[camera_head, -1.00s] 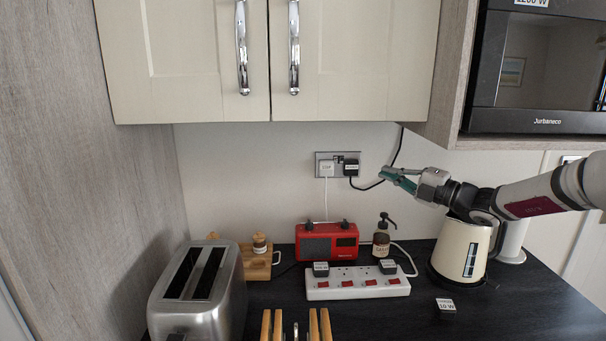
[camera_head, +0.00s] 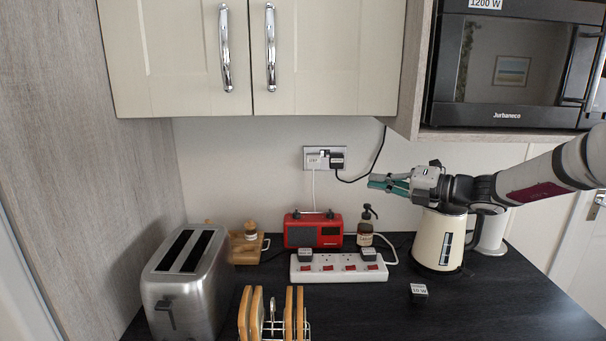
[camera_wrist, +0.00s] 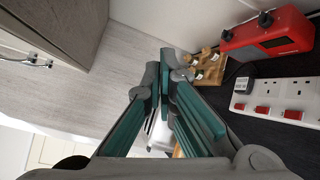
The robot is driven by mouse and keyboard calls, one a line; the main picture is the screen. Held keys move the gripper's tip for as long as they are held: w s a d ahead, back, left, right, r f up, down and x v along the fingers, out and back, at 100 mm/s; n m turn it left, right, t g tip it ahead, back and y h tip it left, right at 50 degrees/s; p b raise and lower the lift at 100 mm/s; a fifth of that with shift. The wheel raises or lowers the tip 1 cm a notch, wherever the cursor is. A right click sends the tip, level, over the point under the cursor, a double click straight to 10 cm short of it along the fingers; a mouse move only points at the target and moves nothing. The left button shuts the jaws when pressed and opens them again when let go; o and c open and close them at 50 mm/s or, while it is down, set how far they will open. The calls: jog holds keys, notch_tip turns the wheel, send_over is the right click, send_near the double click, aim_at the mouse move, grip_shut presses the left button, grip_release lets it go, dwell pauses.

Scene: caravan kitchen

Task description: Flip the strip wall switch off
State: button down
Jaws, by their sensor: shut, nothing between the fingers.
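A double wall socket (camera_head: 311,151) is on the wall below the cupboards in the head view. A white plug (camera_head: 313,161) with a white cable running down sits in its left side. A black plug (camera_head: 337,161) with a black cable sits in its right side. Small rocker switches are near the plugs, but their positions are too small to tell. My gripper (camera_head: 371,181) is shut and empty, to the right of the socket and a little below it, apart from it. In the wrist view the closed fingers (camera_wrist: 168,65) show; the wall socket does not.
A white power strip (camera_head: 331,277) with red switches lies on the dark counter, which also shows in the wrist view (camera_wrist: 280,93). A red radio (camera_head: 300,230), soap bottle (camera_head: 366,240), kettle (camera_head: 436,240) and toaster (camera_head: 183,275) stand around it. The cupboards (camera_head: 255,70) overhang the socket.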

jog(key=s+a+f+n+g+h, duration=0.1)
jog(key=s+a+n+g+h, duration=0.3)
jog(key=s+n, duration=0.55)
jog(key=s+a+n+g+h, duration=0.25)
jog(key=s+a+n, duration=0.35)
jog(key=s+n, duration=0.3)
jog(key=s+d+n+t+h, duration=0.1)
jog(key=s+d+n+h, duration=0.2)
jog(key=s+n, duration=0.7)
jog(key=s+d+n+t+h, duration=0.1)
jog(key=s+d+n+h, duration=0.3)
jog(key=s, duration=1)
jog(key=d+n, duration=0.3)
jog(key=n, duration=0.2)
jog(key=shift+s+d+r+n, duration=0.2)
jog(key=shift+s+r+n, duration=0.05)
jog(key=shift+n, duration=0.1)
jog(key=shift+d, duration=0.1)
